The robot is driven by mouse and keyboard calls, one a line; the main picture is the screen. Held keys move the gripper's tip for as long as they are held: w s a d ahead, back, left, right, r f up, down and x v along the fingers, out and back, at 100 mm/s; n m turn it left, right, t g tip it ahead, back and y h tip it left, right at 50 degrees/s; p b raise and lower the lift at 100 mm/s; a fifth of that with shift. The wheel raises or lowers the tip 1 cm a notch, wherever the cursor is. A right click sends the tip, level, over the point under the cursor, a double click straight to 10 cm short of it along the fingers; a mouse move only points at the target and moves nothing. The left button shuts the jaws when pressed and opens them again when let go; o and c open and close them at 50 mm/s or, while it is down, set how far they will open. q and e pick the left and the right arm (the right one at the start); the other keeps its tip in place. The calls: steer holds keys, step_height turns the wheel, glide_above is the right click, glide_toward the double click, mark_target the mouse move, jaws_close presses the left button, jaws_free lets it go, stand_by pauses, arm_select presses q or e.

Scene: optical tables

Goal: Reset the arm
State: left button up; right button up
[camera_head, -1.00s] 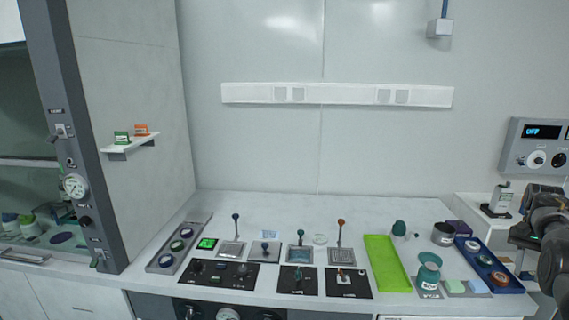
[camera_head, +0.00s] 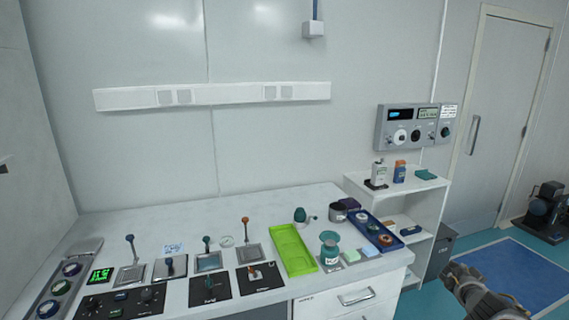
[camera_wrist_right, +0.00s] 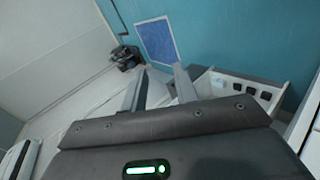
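My right arm (camera_head: 478,292) enters the head view at the lower right, in front of the shelf unit and above the floor, clear of the bench. In the right wrist view my right gripper (camera_wrist_right: 160,88) has its two fingers apart with nothing between them. Floor, a blue mat and a white cabinet lie beyond the fingers. My left arm and left gripper are not in view.
The bench (camera_head: 190,225) holds lever switches, a green tray (camera_head: 292,250), a teal jar (camera_head: 329,250) and a blue tray (camera_head: 377,232). A shelf unit (camera_head: 400,190) with bottles stands beside it. A blue floor mat (camera_head: 510,268) and a door (camera_head: 497,120) lie to the right.

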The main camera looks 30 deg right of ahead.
steer(key=s+a+f+n+t+y, duration=0.1)
steer(key=s+a+f+n+t, duration=0.1)
steer(key=s+f+n, duration=0.4)
steer(key=s+a+f+n+t, duration=0.2)
steer(key=s+f+n+t, duration=0.15)
steer(key=s+f, duration=0.3)
steer(key=s+a+f+g+y, duration=0.1)
steer(key=s+a+f+y, duration=0.15)
steer(key=a+f, duration=0.8)
steer(key=s+a+f+g+y, duration=0.15)
steer(key=s+a+f, duration=0.25)
steer(key=a+f, duration=0.7)
steer(key=s+a+f+m+y, duration=0.1)
steer(key=a+f+y, duration=0.1)
steer(key=a, duration=1.8)
steer(key=s+a+f+m+y, duration=0.1)
steer(key=a+f, duration=0.4)
steer(key=a, duration=1.6)
steer(key=shift+s+a+m+t+y, duration=0.2)
steer(key=shift+s+m+t+y, duration=0.3)
steer(key=shift+y, duration=0.6)
